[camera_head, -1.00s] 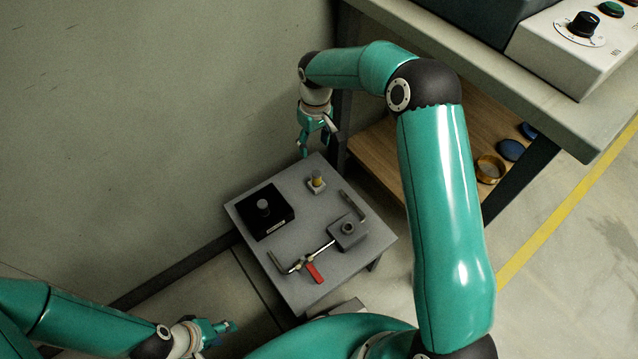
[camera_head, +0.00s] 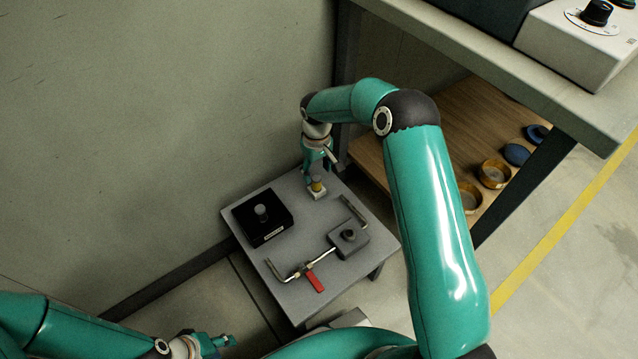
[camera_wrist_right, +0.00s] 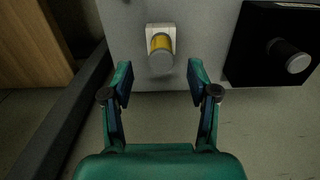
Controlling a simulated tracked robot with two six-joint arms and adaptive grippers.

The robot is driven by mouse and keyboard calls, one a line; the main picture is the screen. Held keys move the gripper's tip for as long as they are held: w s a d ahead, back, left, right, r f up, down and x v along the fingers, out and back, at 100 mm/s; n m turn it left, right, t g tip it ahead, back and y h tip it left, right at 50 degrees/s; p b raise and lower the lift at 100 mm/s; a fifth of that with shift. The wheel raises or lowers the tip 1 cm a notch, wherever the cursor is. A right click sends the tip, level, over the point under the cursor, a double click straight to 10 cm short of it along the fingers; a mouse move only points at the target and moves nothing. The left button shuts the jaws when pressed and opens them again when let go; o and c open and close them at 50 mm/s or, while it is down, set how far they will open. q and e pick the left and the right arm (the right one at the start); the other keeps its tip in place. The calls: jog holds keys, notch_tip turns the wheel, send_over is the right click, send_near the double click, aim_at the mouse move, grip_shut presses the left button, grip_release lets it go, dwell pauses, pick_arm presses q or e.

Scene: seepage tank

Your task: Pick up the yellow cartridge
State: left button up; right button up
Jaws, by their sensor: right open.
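The yellow cartridge (camera_head: 316,185) stands upright in a small pale square base at the back part of the low grey table (camera_head: 287,190). In the right wrist view the cartridge (camera_wrist_right: 160,50) has a yellow body and a grey cap, and lies ahead of and between my open fingertips. My right gripper (camera_head: 318,170) is open and empty, just behind the cartridge and apart from it; it also shows in the right wrist view (camera_wrist_right: 160,75). My left gripper (camera_head: 222,343) is at the lower left, away from the table; its jaw opening is too small to tell.
A black box with a grey knob (camera_head: 262,215) sits left of the cartridge. A grey block with bent pipes (camera_head: 348,240) and a red-handled valve (camera_head: 315,281) are nearer the front. A wooden shelf (camera_head: 400,160) and workbench (camera_head: 480,50) stand at the right; a wall is at left.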

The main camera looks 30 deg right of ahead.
aim_at(316, 177)
notch_tip(316, 177, down, 5)
jog(key=shift+r+b, duration=0.2)
jog(key=shift+b, duration=0.6)
jog(key=shift+a+r, duration=0.1)
grip_shut()
